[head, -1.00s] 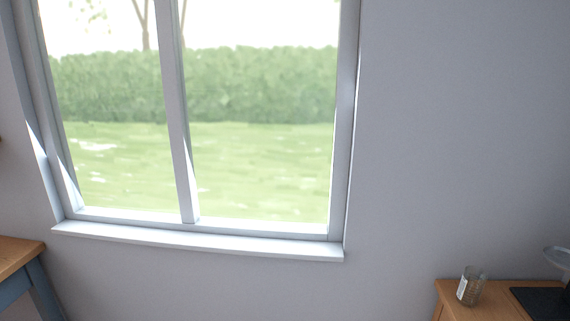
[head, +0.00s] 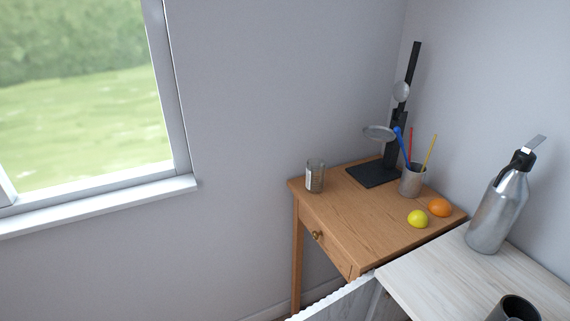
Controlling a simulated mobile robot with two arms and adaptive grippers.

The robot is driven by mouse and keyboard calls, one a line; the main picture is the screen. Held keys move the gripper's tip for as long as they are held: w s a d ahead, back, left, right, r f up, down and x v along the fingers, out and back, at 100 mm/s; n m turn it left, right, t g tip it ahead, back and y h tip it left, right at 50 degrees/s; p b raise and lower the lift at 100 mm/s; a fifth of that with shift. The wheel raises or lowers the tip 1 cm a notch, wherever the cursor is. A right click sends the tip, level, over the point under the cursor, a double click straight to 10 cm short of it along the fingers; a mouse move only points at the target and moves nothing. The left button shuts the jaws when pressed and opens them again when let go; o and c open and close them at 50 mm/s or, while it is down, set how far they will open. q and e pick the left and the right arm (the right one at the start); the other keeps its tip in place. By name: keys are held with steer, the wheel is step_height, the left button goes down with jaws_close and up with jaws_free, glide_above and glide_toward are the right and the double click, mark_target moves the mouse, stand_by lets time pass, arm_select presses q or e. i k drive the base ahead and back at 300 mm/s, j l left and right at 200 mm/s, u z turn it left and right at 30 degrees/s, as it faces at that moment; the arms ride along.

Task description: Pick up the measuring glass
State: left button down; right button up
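The measuring glass (head: 315,178) is a small clear glass with a pale printed patch on its side. It stands upright near the back left corner of the wooden side table (head: 345,215), in the head view. Nothing touches it. Neither of my grippers shows in the view.
On the same table are a black stand (head: 373,174) with a round plate, a pencil cup (head: 412,181), a lemon (head: 418,219) and an orange (head: 439,207). A metal bottle (head: 497,214) and a dark mug (head: 514,308) stand on the whitish counter (head: 455,275) at the right.

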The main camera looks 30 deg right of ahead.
mark_target(315, 176)
steer(key=i+j+z, duration=0.1)
steer(key=z, duration=0.25)
steer(key=j+z, duration=0.1)
steer(key=z, duration=0.25)
steer(key=i+j+z, duration=0.1)
steer(key=z, duration=0.25)
steer(key=i+j+z, duration=0.25)
steer(key=j, duration=0.6)
steer(key=j+z, duration=0.3)
steer(key=j, duration=0.6)
